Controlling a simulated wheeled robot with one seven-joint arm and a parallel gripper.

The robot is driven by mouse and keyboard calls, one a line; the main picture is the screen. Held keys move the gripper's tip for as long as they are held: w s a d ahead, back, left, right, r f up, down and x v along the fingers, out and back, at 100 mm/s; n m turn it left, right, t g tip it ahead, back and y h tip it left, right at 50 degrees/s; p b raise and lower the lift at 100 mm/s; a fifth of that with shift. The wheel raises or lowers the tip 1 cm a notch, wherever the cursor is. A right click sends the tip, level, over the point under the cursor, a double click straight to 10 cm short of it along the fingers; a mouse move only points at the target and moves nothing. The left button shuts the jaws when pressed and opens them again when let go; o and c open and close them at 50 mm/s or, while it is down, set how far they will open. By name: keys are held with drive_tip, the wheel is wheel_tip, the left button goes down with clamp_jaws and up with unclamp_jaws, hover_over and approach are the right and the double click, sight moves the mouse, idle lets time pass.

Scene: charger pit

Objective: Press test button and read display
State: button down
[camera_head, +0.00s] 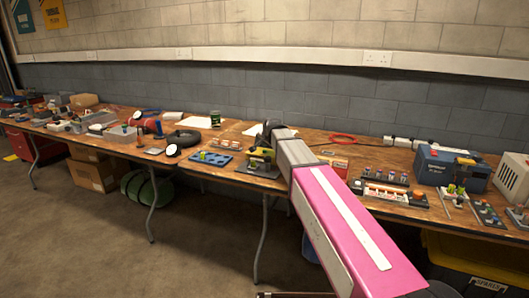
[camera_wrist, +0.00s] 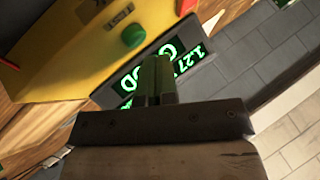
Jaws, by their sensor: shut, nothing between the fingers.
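In the wrist view, a yellow tester (camera_wrist: 60,55) fills the upper left, with a round green button (camera_wrist: 133,36) on its face. Beside it a dark display (camera_wrist: 197,52) is lit with green characters. I read "1.27" and letters that look like "GOOD", partly covered by my fingers. My gripper (camera_wrist: 156,62) is shut and empty, its fingertips in front of the display and just beside the button. I cannot tell whether they touch anything. In the head view the yellow tester (camera_head: 262,155) stands on the bench, and my arm hides part of the area around it.
The long wooden bench (camera_head: 235,185) runs along a grey block wall. A battery rack (camera_head: 387,190) and a blue box (camera_head: 442,168) stand to the right.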

drive_tip(key=shift+f, duration=0.1)
drive_tip(key=shift+f, duration=0.3)
drive_tip(key=shift+f, duration=0.4)
idle(0.7)
drive_tip(key=shift+r, duration=0.8)
drive_tip(key=shift+r, duration=2.55)
